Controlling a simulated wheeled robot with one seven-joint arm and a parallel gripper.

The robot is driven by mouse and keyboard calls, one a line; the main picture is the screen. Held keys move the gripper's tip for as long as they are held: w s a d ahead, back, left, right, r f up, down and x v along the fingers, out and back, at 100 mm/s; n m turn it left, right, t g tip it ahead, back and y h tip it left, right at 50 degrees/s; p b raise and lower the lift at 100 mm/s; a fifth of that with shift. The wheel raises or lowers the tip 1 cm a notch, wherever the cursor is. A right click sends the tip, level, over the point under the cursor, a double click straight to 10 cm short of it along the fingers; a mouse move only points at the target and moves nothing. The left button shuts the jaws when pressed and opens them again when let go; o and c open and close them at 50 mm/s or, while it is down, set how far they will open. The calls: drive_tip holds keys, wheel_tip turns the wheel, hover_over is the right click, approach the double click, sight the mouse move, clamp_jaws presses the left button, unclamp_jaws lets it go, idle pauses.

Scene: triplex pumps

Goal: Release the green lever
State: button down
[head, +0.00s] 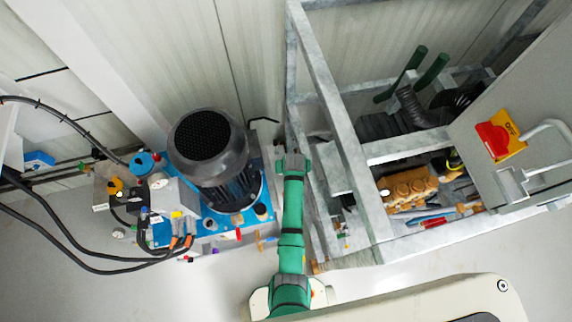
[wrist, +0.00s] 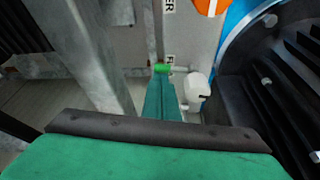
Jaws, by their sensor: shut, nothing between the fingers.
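The green lever (wrist: 162,68) shows in the wrist view as a small bright green handle end near the middle, beside a pale pipe or stem in front of a grey panel. My gripper (wrist: 161,88) is a narrow teal wedge pointing toward it, shut and empty. Its tip overlaps the lever's lower edge in the picture; I cannot tell whether they touch. In the head view my gripper (head: 292,162) is between the blue motor unit and the metal frame, and I cannot make out the lever there.
A white rounded fitting (wrist: 197,88) is just right of my gripper. A black finned motor (head: 212,160) stands close on the left in the head view. A galvanized frame (head: 340,130) with a pump (head: 410,188) inside stands close on the right.

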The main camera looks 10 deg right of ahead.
drive_tip(key=s+m, duration=0.1)
drive_tip(key=m, duration=0.1)
drive_tip(key=s+m+h, duration=0.1)
drive_tip(key=m, duration=0.1)
drive_tip(key=shift+s+a, duration=0.1)
idle(0.4)
idle(0.4)
drive_tip(key=v, duration=1)
drive_tip(key=shift+a+r, duration=0.2)
drive_tip(key=shift+r, duration=0.2)
